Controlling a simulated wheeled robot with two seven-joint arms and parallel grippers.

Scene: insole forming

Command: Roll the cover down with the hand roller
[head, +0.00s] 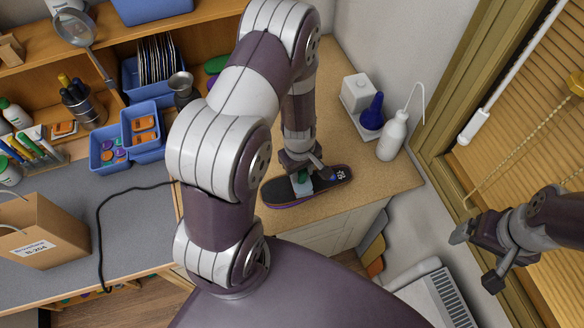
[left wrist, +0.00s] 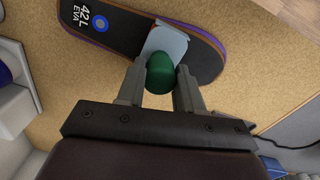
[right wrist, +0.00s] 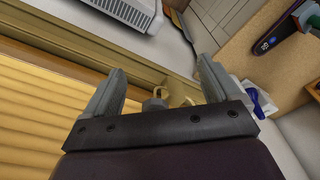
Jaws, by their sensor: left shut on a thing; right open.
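A dark insole (head: 325,187) with a purple edge lies on the cork-coloured worktop. In the left wrist view the insole (left wrist: 115,32) shows "42L EVA" and a blue ring. My left gripper (head: 304,180) is over the insole, shut on the green handle (left wrist: 160,76) of what seems to be the hand roller. A pale blue-grey piece (left wrist: 166,42) sits at the handle over the insole; I cannot tell whether it is roller or cover, nor whether it presses down. My right gripper (head: 475,258) is open and empty, right of the worktop; its fingers show in the right wrist view (right wrist: 160,85).
A white squeeze bottle (head: 392,136), a blue bottle (head: 373,112) and a white box (head: 358,92) stand behind the insole. Blue bins (head: 110,150) and a cardboard box (head: 40,232) are at left. A window frame (head: 440,150) is near my right arm.

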